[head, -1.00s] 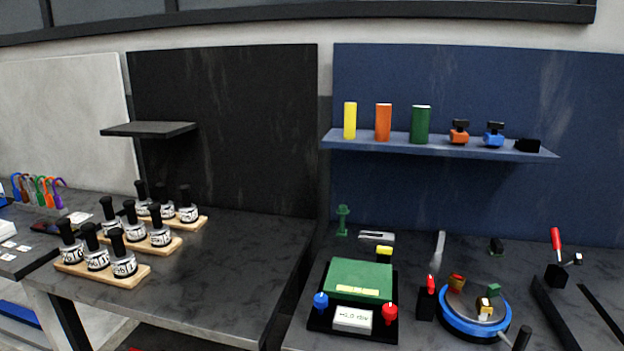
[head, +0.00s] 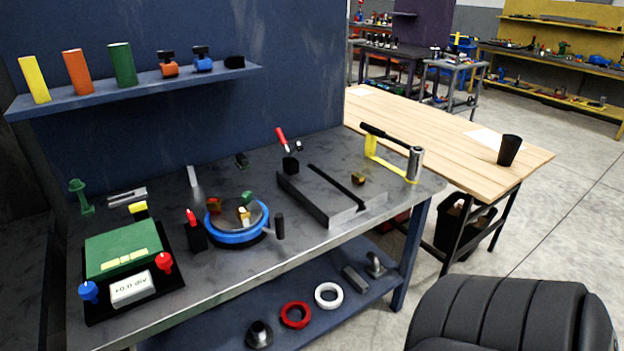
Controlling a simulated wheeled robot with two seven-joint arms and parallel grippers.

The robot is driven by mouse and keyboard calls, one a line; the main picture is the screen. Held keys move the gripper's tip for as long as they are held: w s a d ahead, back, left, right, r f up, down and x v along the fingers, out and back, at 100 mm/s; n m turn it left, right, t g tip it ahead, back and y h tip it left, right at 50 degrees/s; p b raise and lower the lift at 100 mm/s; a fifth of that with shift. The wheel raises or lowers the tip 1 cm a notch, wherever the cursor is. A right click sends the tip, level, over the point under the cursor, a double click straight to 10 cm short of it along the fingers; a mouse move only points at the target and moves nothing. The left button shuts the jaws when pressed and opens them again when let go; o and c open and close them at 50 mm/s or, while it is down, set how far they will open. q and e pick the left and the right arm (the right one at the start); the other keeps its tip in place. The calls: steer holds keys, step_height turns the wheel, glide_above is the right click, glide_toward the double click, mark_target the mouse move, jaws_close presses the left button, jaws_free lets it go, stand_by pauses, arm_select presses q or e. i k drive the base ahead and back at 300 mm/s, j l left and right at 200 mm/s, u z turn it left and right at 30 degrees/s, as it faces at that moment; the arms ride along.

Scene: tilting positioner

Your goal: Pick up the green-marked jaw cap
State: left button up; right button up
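The positioner (head: 237,237), a round plate in a blue ring, sits on the dark workbench. A small green block (head: 247,196) is at the back of its plate and looks like the green-marked jaw cap. A red-orange block (head: 213,205) is on the left of the plate. A yellowish block (head: 244,213) is near the front, partly overlapping the green block's surroundings. Fine markings are too small to read. Neither of my grippers is in view.
A green control box (head: 120,249) and a red-topped black post (head: 195,235) stand left of the positioner. A black handle (head: 280,226) is at its right. A grey slotted block (head: 322,200) lies further right. A dark ribbed shape (head: 510,315) fills the bottom right.

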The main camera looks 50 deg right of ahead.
mark_target(357, 177)
steer(key=z, duration=1.8)
